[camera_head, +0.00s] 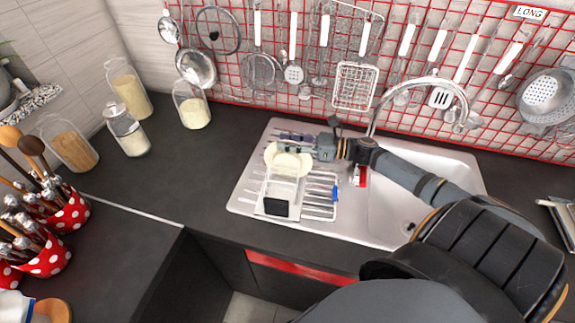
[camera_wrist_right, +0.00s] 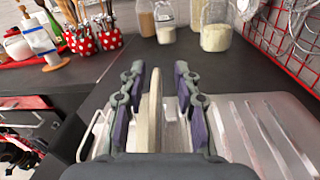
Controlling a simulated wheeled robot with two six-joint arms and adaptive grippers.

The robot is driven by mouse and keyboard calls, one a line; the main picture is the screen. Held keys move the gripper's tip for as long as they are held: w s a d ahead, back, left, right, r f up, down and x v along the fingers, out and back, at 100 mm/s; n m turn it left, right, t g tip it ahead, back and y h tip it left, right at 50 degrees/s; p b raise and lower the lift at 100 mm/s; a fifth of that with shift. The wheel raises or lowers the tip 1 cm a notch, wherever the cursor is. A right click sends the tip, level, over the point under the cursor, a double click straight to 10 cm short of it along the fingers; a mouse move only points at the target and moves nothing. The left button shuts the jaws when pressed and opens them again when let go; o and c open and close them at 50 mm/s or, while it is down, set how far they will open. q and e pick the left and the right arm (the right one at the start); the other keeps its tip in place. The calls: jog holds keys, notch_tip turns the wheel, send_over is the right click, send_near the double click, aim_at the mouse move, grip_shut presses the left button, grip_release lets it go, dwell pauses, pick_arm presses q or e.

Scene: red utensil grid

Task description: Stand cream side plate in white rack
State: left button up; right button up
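The cream side plate (camera_head: 289,163) stands on edge at the back left of the white rack (camera_head: 322,205) in the head view. In the right wrist view the plate (camera_wrist_right: 155,112) shows nearly edge-on, upright, between the finger pads. My right gripper (camera_head: 297,143) is at the plate's upper part. In the wrist view its purple-padded fingers (camera_wrist_right: 158,88) are apart, one on each side of the plate, with a visible gap on the right side. The plate's lower edge is partly hidden, so its seating in the rack is unclear. My left gripper is out of view.
The rack stands on the steel sink's drainboard (camera_head: 243,200); the basin (camera_head: 400,205) is to the right. A black item (camera_head: 276,208) is at the rack's front and a blue one (camera_head: 335,193) at its right. Glass jars (camera_head: 192,106) stand behind left. A red grid (camera_head: 300,110) with utensils is behind.

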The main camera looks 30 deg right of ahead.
jog(key=shift+r, duration=0.1)
jog(key=shift+s, duration=0.1)
grip_shut()
dwell(0.4)
